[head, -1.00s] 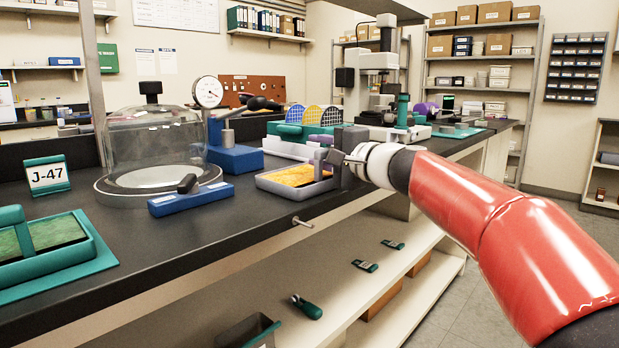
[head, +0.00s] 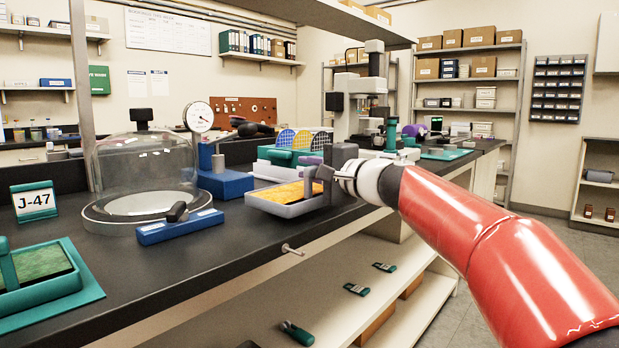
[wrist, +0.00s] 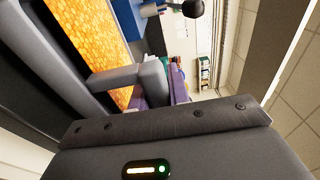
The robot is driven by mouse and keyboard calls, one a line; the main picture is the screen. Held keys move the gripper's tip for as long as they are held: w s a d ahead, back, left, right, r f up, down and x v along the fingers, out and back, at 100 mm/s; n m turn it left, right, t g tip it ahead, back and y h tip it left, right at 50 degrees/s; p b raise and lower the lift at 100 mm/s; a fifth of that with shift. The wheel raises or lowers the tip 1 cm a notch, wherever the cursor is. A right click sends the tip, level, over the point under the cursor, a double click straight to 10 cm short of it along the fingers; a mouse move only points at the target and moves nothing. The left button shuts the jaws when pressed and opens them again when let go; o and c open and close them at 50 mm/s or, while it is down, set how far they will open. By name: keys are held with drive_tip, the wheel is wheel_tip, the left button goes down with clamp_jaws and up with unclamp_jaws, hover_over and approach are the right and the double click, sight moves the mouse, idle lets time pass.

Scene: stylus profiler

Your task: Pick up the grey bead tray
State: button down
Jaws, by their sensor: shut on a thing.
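The grey bead tray (head: 284,207) is a shallow grey tray with a bed of yellow-orange beads. In the head view it is at the front of the dark bench, right of the blue block, and looks slightly raised off the top. My gripper (head: 322,174) is shut on its right end. In the wrist view the orange beads and grey rim of the tray (wrist: 112,80) show at the upper left. The exact contact of the fingers is partly hidden.
A glass bell jar (head: 143,172), a blue block with a dark knob (head: 180,228) and a dial gauge stand (head: 225,184) are left of the tray. A rack with coloured discs (head: 285,157) is behind. A small hook (head: 292,249) sticks out from the bench front.

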sight(310, 192)
wheel_tip(310, 192, up, 18)
drive_tip(key=p, duration=0.5)
drive_tip(key=shift+r, duration=0.15)
drive_tip(key=c, duration=1.9)
unclamp_jaws()
clamp_jaws()
